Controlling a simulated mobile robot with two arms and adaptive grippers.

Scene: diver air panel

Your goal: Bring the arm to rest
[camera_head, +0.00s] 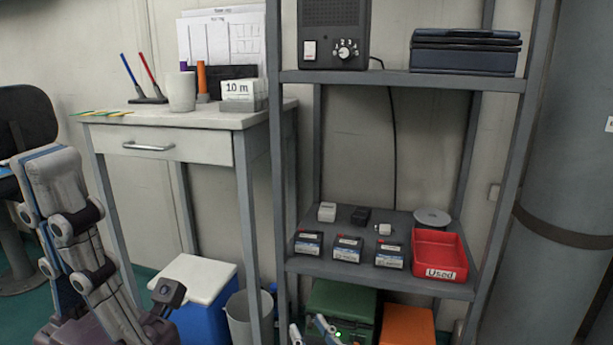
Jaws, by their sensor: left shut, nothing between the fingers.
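My left arm comes down at the left edge, in front of the desk and low in the picture. My left gripper (167,294) is the dark part at its lower end. It appears shut and empty, beside the white-lidded blue cooler box and clear of the desk and shelf. Part of its body is cut off by the bottom edge.
The desk (190,118) holds a mug (181,92), pens and cards. A grey rack (390,278) carries several small black batteries and a red "Used" tray (424,273). A cooler box (197,277) and bin (241,316) stand below the desk. A large grey cylinder (555,190) stands right.

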